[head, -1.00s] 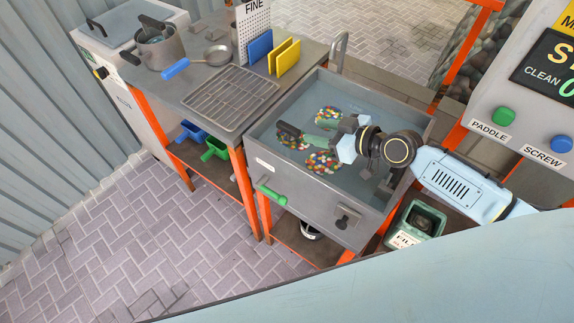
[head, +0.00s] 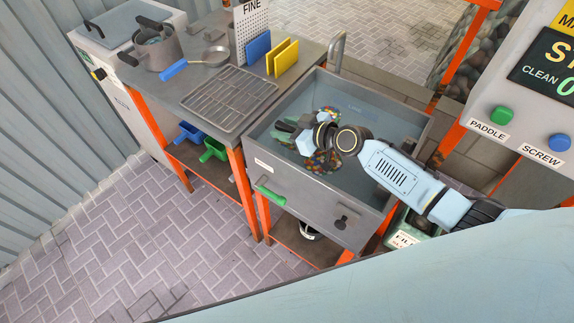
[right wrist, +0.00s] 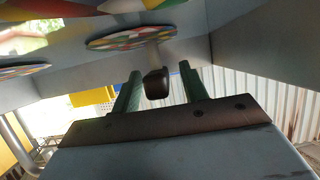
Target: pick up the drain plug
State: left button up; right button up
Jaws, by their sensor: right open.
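In the right wrist view, a black knob on a grey stem, which looks like the drain plug (right wrist: 157,84), shows between the two green fingers of my right gripper (right wrist: 160,92). The fingers are apart, with a gap on each side of the knob. In the head view, my right gripper (head: 284,132) is low inside the grey sink (head: 385,118), near its left side. I cannot make out the plug there; my gripper and wrist cover that part. My left gripper is not in view.
Round patches of coloured pellets (head: 325,165) lie in the sink around my wrist. A wire rack (head: 232,98) is on the bench to the left, with a yellow board (head: 283,58) behind. A faucet (head: 337,52) stands at the sink's back edge.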

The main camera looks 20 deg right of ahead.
jog(key=shift+c, duration=0.3)
grip_shut()
